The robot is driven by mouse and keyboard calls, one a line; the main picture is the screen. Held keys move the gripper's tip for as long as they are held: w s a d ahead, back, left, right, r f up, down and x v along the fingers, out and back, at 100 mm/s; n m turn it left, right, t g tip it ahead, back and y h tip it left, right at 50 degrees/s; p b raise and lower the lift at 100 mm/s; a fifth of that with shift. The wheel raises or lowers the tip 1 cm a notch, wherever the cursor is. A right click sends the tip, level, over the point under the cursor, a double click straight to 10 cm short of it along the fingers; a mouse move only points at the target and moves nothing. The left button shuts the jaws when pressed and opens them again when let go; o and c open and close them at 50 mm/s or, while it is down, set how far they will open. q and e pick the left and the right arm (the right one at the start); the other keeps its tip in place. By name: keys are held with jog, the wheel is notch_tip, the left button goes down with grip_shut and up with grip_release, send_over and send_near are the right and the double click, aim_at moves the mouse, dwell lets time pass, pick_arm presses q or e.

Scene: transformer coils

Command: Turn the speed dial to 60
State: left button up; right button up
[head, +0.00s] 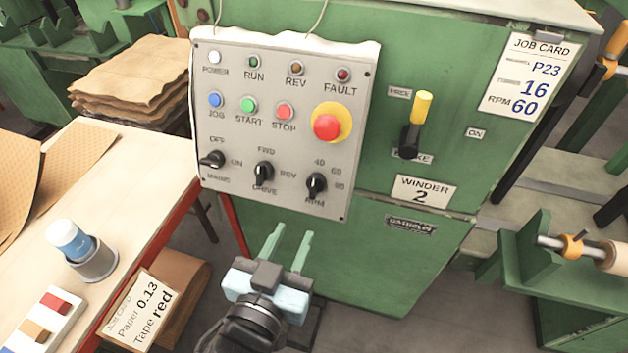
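The speed dial (316,184) is a black knob at the lower right of the grey control panel (225,125). RPM is printed below it, with faint marks that look like 40, 60 and 80 around its top and right. Its grip stands roughly upright; I cannot tell exactly which mark it points to. My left gripper (290,236) is below the panel, apart from the dial, with its two green fingers spread and nothing between them. My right gripper is not in view. The job card (528,75) at upper right reads RPM 60.
The drive knob (264,173) and mains knob (212,159) sit left of the dial. A red stop button (326,126) is above it. A yellow-topped brake lever (416,125) stands out to the right. A wooden table (160,185) is at left. Free room lies before the green cabinet.

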aim_at(313, 184)
pick_arm(q)
jog(key=shift+t, duration=0.5)
jog(key=shift+w+d+r, duration=0.5)
jog(key=shift+w+r, duration=0.05)
jog(key=shift+w, duration=0.75)
jog(key=shift+w+d+r, duration=0.55)
jog(key=shift+w, duration=0.8)
jog(key=shift+w+d+r, duration=0.5)
jog(key=shift+w+r, duration=0.05)
jog(key=shift+w, duration=0.75)
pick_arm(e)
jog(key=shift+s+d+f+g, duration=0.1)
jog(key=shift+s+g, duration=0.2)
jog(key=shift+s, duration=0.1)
pick_arm(q)
jog(key=shift+c, duration=0.3)
